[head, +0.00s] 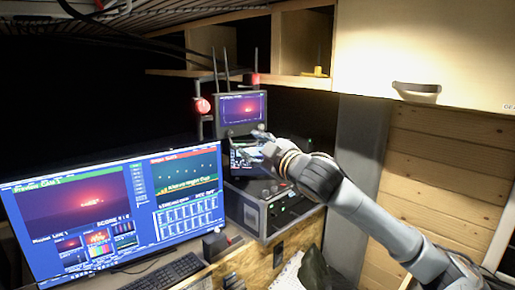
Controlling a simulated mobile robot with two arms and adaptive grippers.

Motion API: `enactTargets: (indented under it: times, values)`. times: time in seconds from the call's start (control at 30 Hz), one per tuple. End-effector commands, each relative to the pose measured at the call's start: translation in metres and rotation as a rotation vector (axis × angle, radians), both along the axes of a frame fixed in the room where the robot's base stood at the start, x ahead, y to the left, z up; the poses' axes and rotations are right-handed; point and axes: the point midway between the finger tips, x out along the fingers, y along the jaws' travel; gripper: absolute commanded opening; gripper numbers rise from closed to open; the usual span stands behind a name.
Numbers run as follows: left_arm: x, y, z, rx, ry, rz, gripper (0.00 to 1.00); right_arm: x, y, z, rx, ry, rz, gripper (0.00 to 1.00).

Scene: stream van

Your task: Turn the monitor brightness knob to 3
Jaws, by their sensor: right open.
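A small monitor (241,108) with a dark frame and a reddish picture stands at the back, above a stack of equipment. Its lower bezel is just above my right gripper (258,143). My right arm reaches in from the lower right, and the gripper is open and empty in front of the gear under the small monitor. The brightness knob is too small to make out, and its setting cannot be read. My left gripper is not in view.
A large monitor (118,215) stands at the left on the desk, with a keyboard (165,272) in front. An equipment box (268,208) sits below my right gripper. Wooden shelves (212,40) and a pale cabinet (430,50) hang above. Antennas rise behind the small monitor.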

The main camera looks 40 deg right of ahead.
Motion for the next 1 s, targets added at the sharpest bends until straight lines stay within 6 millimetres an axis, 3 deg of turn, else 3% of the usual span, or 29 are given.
enactTargets:
  times: [0.33,0.9,1.0]
  values:
    - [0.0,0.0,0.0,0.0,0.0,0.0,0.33,-0.018,0.003,0.0,-0.003,0.0,0.002,0.43]
    - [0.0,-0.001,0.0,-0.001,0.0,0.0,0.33,-0.018,0.002,0.0,-0.001,0.0,0.001,0.43]
    - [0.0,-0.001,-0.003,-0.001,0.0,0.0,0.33,-0.013,-0.005,-0.015,0.018,0.014,-0.01,0.43]
